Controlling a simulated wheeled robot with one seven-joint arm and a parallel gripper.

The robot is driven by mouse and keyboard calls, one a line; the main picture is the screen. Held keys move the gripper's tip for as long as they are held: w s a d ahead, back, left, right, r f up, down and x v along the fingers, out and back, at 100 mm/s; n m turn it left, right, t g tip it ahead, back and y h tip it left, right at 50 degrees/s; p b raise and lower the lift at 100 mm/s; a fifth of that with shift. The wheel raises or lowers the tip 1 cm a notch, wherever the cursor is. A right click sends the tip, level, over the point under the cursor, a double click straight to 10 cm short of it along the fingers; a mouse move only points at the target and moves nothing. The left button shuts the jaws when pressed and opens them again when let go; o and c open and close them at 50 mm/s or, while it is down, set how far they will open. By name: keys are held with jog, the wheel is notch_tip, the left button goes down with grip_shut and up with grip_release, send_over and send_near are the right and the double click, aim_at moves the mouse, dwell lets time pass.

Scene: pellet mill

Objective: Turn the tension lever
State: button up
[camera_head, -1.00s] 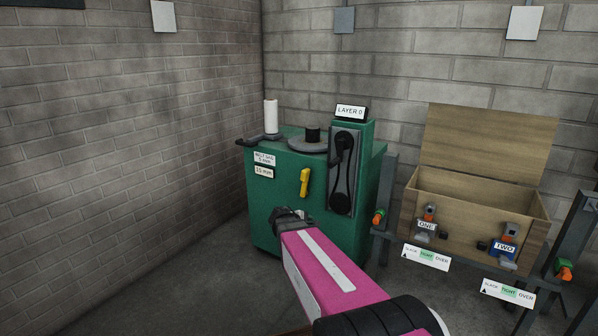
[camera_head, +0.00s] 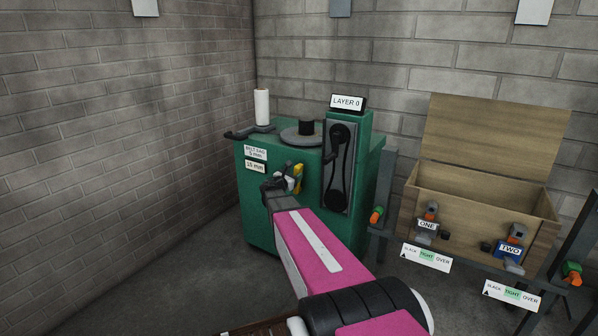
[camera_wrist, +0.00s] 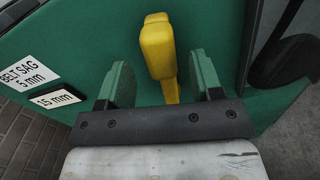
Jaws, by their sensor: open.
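The yellow tension lever (camera_wrist: 160,50) sits on the front of the green machine (camera_head: 262,215). In the wrist view its wide end is at the top and its narrower part runs down between my jaws. In the head view the lever (camera_head: 297,172) is partly hidden by my gripper (camera_head: 286,182). My gripper (camera_wrist: 165,82) is open, with one green finger on each side of the lever. A gap shows on both sides; the right finger is closer to it.
Labels reading "BELT SAG 5 mm" (camera_head: 255,152) and "15 mm" (camera_head: 255,166) are left of the lever. A black belt (camera_head: 338,165) runs to its right. A wooden box (camera_head: 480,200) with devices marked ONE (camera_head: 427,226) and TWO (camera_head: 510,250) stands further right.

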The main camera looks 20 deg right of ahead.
aim_at(299, 184)
jog(key=shift+x, duration=2.75)
grip_shut()
jog(key=shift+w+a+r+n, duration=0.1)
jog(key=shift+w+a+n, duration=0.55)
jog(key=shift+w+n, duration=0.35)
jog(key=shift+w+a+n, duration=0.55)
jog(key=shift+w+n, duration=0.05)
jog(key=shift+n, duration=0.4)
grip_release()
